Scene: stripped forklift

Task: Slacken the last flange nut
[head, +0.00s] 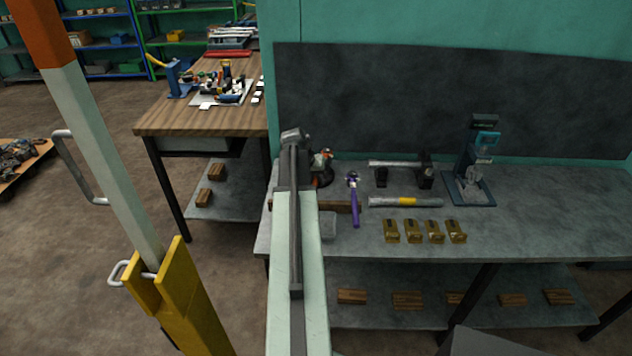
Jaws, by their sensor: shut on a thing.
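My pale green arm reaches up the middle of the head view over the bench. My gripper (294,178) is the dark part at its far end, partly hidden by a long grey bar-like tool (294,230). The gripper is shut on this tool, which lies along the arm with its angled head (292,136) pointing away from me. The exact grip is hard to make out. I cannot make out any flange nut in this view.
The grey workbench (540,220) holds a purple-handled tool (355,205), a hammer (400,164), a yellow-banded bar (405,202), several brass-coloured blocks (391,232) and a blue press (472,175). A wooden table (165,118) stands behind left. An orange, white and yellow post (105,150) leans at left.

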